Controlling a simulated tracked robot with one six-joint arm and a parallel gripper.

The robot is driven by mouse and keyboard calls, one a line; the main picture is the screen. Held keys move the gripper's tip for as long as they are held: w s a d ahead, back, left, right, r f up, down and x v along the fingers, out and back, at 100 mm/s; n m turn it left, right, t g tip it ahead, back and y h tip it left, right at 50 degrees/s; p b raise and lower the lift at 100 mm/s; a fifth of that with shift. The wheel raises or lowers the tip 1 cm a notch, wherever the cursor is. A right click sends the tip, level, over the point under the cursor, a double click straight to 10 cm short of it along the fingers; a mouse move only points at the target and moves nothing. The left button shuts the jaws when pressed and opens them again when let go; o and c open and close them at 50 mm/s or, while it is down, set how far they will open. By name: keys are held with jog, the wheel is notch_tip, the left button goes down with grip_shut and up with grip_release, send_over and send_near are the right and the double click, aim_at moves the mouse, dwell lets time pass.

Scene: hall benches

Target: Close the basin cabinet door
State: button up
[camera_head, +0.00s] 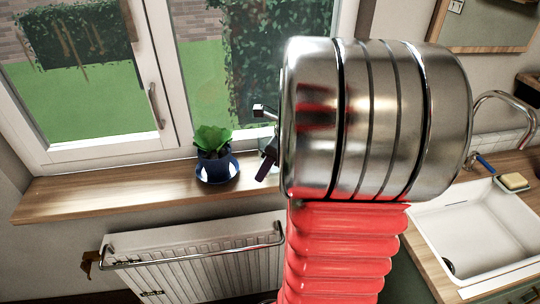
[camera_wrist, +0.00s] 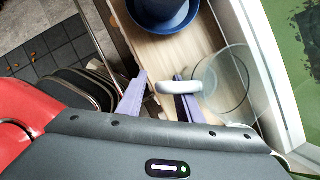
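The basin (camera_head: 480,240) is white and set in a wooden counter at the right of the head view. My gripper (camera_head: 266,155) shows partly behind my arm, in front of the window sill. In the wrist view my gripper (camera_wrist: 160,77) has its two purple fingers apart, over the wooden sill, and they hold nothing.
A blue plant pot (camera_head: 217,168) stands on the window sill (camera_head: 110,191). A clear glass vessel (camera_wrist: 235,80) with a pale handle is close to the right finger. A radiator (camera_head: 200,268) is below.

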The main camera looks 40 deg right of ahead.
jog(key=shift+c, duration=0.4)
grip_shut()
dwell(0.4)
